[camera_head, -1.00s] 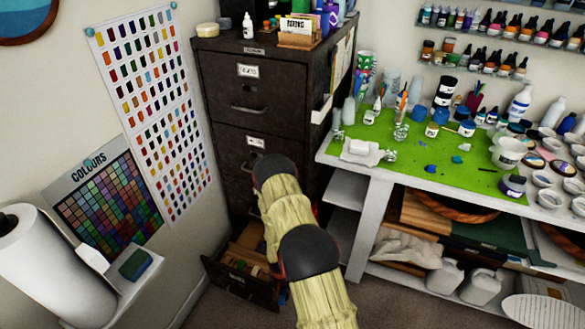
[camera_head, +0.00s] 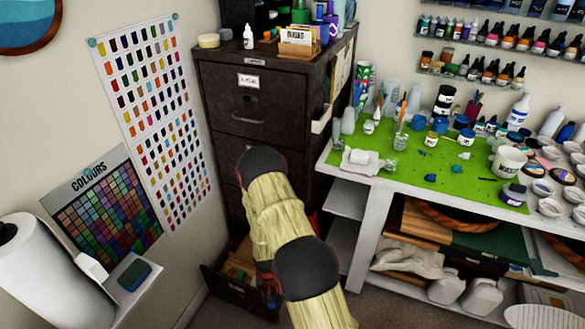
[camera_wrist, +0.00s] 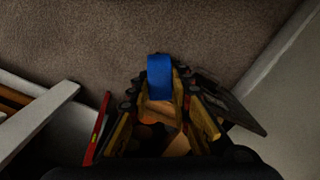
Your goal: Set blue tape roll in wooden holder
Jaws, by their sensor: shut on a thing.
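The blue tape roll (camera_wrist: 160,77) shows edge-on in the wrist view, upright between the fingertips of my gripper (camera_wrist: 158,88). My gripper is shut on it. Behind and below the roll is an open drawer with tan, wood-coloured pieces (camera_wrist: 176,146) in it, partly hidden by the fingers. I cannot tell whether one of these is the wooden holder. In the head view my arm hides the gripper and the roll. A small wooden box with cards (camera_head: 297,48) stands on the cabinet top; I cannot tell if it is the holder.
The dark filing cabinet (camera_head: 252,90) has its low drawer (camera_head: 238,291) pulled out over the carpet, close to the left wall. To the right stands a white workbench (camera_head: 372,184) with a green mat (camera_head: 445,160) crowded with bottles and cups. A paper towel roll (camera_head: 42,275) stands at lower left.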

